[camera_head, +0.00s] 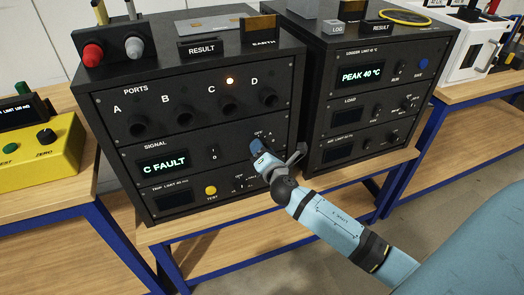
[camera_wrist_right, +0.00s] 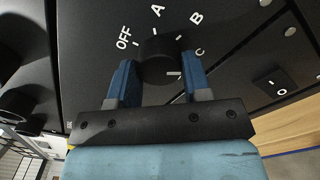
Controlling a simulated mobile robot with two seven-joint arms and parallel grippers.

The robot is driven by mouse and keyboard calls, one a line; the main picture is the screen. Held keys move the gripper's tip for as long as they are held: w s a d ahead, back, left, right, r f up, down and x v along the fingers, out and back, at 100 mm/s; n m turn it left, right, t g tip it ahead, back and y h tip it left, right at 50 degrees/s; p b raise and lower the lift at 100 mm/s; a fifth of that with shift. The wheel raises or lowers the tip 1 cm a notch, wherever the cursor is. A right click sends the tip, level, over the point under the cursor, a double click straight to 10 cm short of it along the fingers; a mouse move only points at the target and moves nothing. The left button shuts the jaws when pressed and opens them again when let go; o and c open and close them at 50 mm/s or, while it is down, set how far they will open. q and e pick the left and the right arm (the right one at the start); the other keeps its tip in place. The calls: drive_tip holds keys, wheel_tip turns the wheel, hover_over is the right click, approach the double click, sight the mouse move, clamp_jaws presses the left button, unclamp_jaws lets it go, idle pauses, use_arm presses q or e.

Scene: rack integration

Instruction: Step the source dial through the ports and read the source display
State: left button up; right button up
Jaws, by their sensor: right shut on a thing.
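The source dial (camera_wrist_right: 158,52) is a black round knob on the dark panel, with OFF, A, B and C around it in the right wrist view. A white mark on the knob lies on the side towards C. My right gripper (camera_wrist_right: 160,78) has its blue fingers on both sides of the knob and is shut on it. In the head view the right gripper (camera_head: 258,147) hides most of the dial. The source display (camera_head: 164,163) reads "C FAULT" in green. The ports (camera_head: 200,113) A to D are in a row above, with an orange light lit above C. My left gripper is not in view.
A second black unit (camera_head: 365,100) on the right shows "PEAK 40 °C". A red and a grey knob, a RESULT sign (camera_head: 203,49) and an EARTH block sit on the first unit. A yellow box (camera_head: 42,150) stands on the left bench.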

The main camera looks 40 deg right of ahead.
idle(0.5)
drive_tip(key=o, duration=0.9)
drive_tip(key=v, duration=1.4)
drive_tip(key=shift+w+r+b, duration=0.1)
drive_tip(key=shift+b, duration=0.25)
